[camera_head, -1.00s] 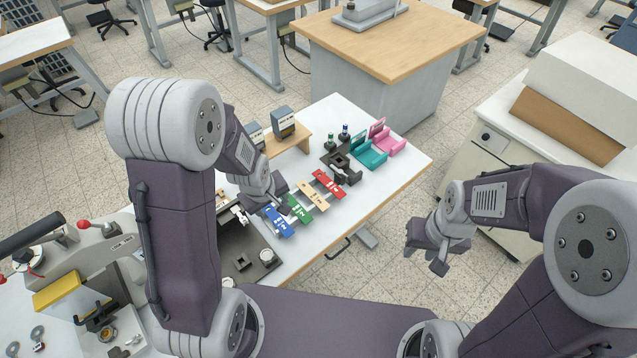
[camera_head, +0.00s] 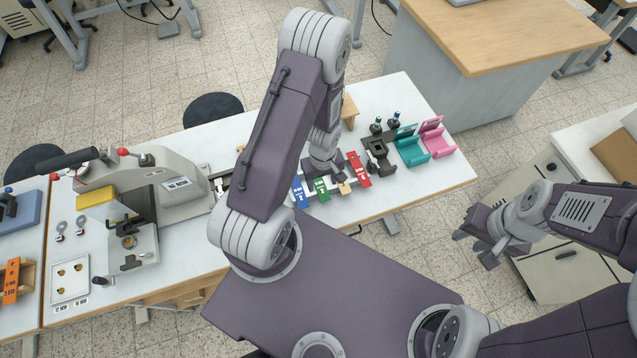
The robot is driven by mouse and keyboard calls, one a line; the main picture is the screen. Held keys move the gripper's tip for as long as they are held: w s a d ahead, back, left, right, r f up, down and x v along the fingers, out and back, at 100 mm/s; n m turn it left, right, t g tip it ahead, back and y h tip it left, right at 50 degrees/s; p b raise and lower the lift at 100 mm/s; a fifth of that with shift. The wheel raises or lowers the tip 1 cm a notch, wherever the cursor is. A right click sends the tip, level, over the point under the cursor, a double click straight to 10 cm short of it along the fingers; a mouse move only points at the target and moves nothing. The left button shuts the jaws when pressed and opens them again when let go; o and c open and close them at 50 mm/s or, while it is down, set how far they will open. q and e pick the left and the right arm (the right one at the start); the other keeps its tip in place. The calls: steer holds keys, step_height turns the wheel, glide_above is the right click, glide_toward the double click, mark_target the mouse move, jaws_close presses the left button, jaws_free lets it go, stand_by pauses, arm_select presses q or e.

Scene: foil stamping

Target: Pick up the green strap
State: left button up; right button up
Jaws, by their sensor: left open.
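The green strap (camera_head: 321,190) lies on the white table, in a row between the blue strap (camera_head: 300,191) and the tan strap (camera_head: 344,188). The red strap (camera_head: 359,169) is at the right end of the row. My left gripper (camera_head: 324,172) is open, just behind and above the green strap. Its arm hides part of the table, and I cannot tell whether it touches a strap. My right gripper (camera_head: 475,248) is open and empty, off to the right over the floor, away from the table.
A dark fixture (camera_head: 378,152), a teal holder (camera_head: 411,151) and a pink holder (camera_head: 438,144) stand to the right of the straps. A grey stamping press (camera_head: 175,180) stands at left.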

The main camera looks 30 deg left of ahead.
mark_target(323, 193)
arm_select(q)
steer(key=shift+w+d+f+b, duration=0.15)
steer(key=shift+f+b, duration=0.1)
steer(key=shift+f, duration=0.4)
steer(key=shift+w+f+b, duration=0.1)
steer(key=shift+f+b, duration=0.15)
steer(key=shift+f, duration=0.35)
steer(key=shift+w, duration=0.2)
steer(key=f+b, duration=0.2)
steer(key=f, duration=0.1)
steer(key=f+b, duration=0.1)
steer(key=b, duration=0.1)
steer(key=shift+s+f, duration=0.25)
steer(key=shift+f, duration=0.05)
steer(key=shift+f+b, duration=0.3)
steer(key=shift+b, duration=0.05)
steer(key=shift+w+r, duration=0.2)
arm_select(e)
step_height(323, 193, down, 7)
steer(key=shift+w+d+r, duration=0.15)
steer(key=shift+w, duration=0.1)
arm_select(q)
steer(key=shift+f, duration=0.1)
jaws_close()
